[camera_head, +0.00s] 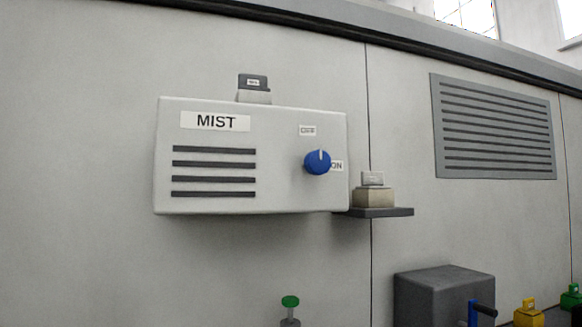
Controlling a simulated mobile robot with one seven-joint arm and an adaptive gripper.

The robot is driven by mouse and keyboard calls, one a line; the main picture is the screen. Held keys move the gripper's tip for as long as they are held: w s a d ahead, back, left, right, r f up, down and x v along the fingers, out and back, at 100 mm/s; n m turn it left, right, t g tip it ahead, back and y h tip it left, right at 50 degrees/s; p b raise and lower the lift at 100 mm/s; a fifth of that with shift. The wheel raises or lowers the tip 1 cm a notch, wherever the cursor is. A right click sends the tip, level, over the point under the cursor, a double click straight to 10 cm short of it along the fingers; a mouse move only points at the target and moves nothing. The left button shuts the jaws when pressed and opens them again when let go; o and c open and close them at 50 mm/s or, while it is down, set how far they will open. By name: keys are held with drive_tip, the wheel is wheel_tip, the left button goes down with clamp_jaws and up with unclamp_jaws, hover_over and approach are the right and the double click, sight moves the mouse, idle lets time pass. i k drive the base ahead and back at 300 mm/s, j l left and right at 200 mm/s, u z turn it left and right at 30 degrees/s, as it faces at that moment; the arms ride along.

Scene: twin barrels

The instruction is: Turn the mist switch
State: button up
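The mist switch is a round blue knob (315,163) on the right part of the front of a pale grey box (220,185) fixed to the wall. A label reading "MIST" (216,121) is at the box's upper left. An "OFF" label (307,130) is above the knob and an "ON" label (337,166) is to its right. The knob's white mark points up, toward the OFF label. Nothing touches the knob. My gripper is not in view.
A small dark-topped block (254,88) stands on top of the box. A small shelf (385,212) with a beige block (374,197) is just right of it. A dark grey box (440,290) and a green-topped knob (290,302) are below. The wall left of the box is clear.

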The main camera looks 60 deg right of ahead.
sight(318, 162)
drive_tip(key=l+z, duration=0.2)
drive_tip(key=z, duration=1.1)
drive_tip(key=k+l, duration=0.05)
